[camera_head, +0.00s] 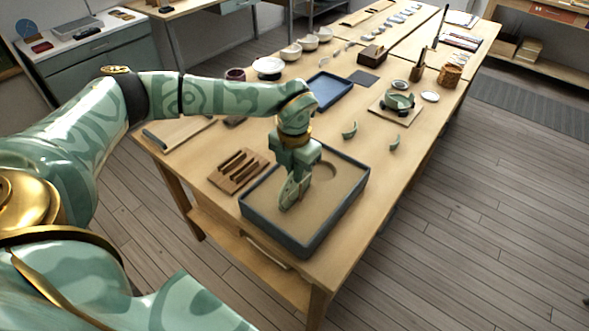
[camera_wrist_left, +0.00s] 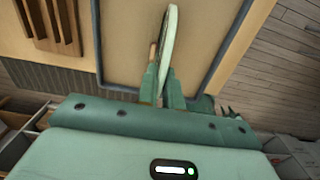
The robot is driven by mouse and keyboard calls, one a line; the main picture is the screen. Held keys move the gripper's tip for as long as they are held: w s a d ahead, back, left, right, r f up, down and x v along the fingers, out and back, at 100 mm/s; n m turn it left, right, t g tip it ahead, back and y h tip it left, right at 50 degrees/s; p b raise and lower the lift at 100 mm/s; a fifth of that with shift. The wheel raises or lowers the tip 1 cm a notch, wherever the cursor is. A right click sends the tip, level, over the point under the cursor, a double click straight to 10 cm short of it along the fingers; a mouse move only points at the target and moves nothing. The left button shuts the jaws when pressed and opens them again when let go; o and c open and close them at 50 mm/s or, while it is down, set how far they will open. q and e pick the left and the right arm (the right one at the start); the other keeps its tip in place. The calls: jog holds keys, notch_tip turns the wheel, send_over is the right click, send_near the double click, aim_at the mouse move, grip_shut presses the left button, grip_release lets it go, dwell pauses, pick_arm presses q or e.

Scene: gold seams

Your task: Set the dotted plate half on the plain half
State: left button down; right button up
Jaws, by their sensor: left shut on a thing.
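My left gripper (camera_head: 287,202) points down into a grey-rimmed tray (camera_head: 318,240) with a sand-coloured floor. In the left wrist view the gripper (camera_wrist_left: 164,100) is shut on a pale green plate half (camera_wrist_left: 169,38), seen nearly edge-on and standing upright between the fingers. A narrow brown edge shows at its left side. Its face is turned away, so I cannot see dots or tell whether it touches the tray floor. I cannot make out a separate plain half; the gripper hides part of the tray. My right gripper is not in view.
A slotted wooden rack (camera_head: 239,170) stands left of the tray. Two curved green shards (camera_head: 349,130) (camera_head: 394,142) lie beyond it. A blue tray (camera_head: 330,90) and a green ring-shaped piece on a board (camera_head: 397,102) are farther back. A round hollow marks the tray floor.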

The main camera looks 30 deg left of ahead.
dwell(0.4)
pick_arm(q)
jog(key=shift+p, duration=0.35)
jog(key=shift+f, duration=0.35)
dwell(1.0)
jog(key=c, duration=1)
grip_release()
jog(key=shift+r+p, duration=0.15)
jog(key=shift+p, duration=0.15)
